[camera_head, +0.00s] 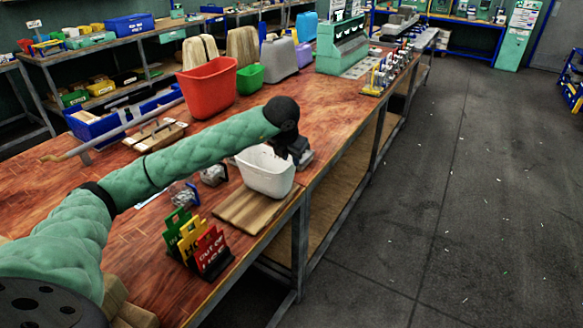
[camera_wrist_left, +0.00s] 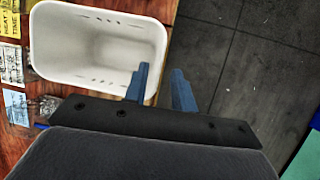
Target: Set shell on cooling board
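The shell is a white, open-topped bin (camera_head: 264,173). It stands upright at the table's front edge, over the back of a wooden board (camera_head: 240,210), the cooling board. I cannot tell whether its base rests fully on the board. In the left wrist view the empty shell (camera_wrist_left: 92,45) shows from above. My left gripper (camera_head: 293,150) is at the shell's right rim. In the left wrist view its blue fingers (camera_wrist_left: 162,80) stand apart, one inside the wall and one outside, with a visible gap beside the wall. My right gripper is out of view.
Red, yellow and green sign cards (camera_head: 197,243) stand in front of the board.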

